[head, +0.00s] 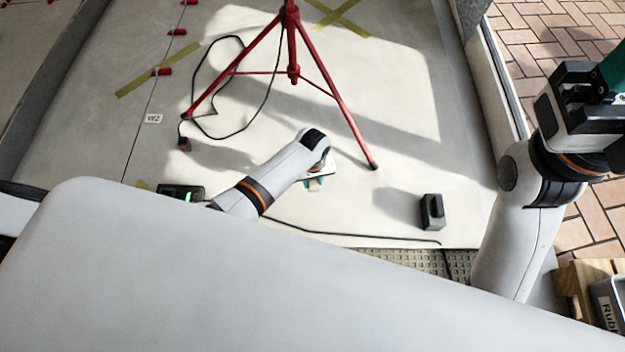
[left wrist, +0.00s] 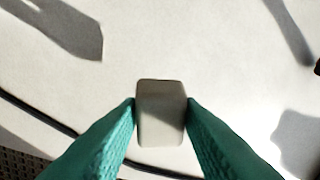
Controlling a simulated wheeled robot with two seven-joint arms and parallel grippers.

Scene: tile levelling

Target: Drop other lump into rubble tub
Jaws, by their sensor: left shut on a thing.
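My left gripper (head: 314,184) is low over the pale tiled floor, mostly covered by its own wrist in the head view. In the left wrist view its teal fingers are shut on a small light grey block-shaped lump (left wrist: 161,113), one finger on each side. The lump cannot be made out clearly in the head view. The rubble tub (head: 607,309), grey with a partly visible label, is cut off at the lower right corner. My right gripper (head: 612,66) is at the upper right, with teal fingers cut off by the edge; its opening cannot be judged.
A red tripod (head: 293,72) stands behind my left gripper, with a black cable (head: 355,235) on the floor. A black block (head: 432,212) stands to the right. A wooden support (head: 578,281) is beside the tub. Red clips (head: 162,72) line a tile joint.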

